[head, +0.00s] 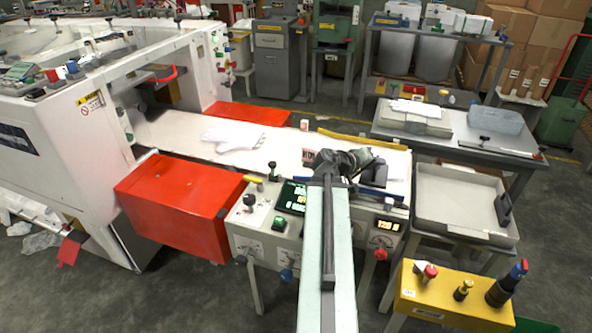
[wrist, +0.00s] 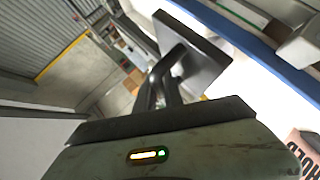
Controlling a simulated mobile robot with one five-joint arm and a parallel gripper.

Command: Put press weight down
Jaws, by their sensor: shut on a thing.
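My gripper (head: 340,158) is over the right end of the white conveyor bed. It is shut on the press weight, a dark square plate (head: 373,172) just to its right. In the wrist view the press weight (wrist: 200,48) is tilted in the picture, beyond the dark fingers (wrist: 163,88). I cannot tell whether its underside touches the bed. The white bed (head: 280,148) has a blue edge strip along its near side, which also shows in the wrist view (wrist: 265,45). A white glove (head: 233,138) lies flat on the bed to the left.
A HOLD card (head: 309,156) is close left of my gripper. A grey tray (head: 460,228) with a dark upright piece (head: 503,208) stands at right. A yellow box with knobs (head: 455,293) is at front right. A control panel (head: 275,215) and red cover (head: 180,205) border the bed.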

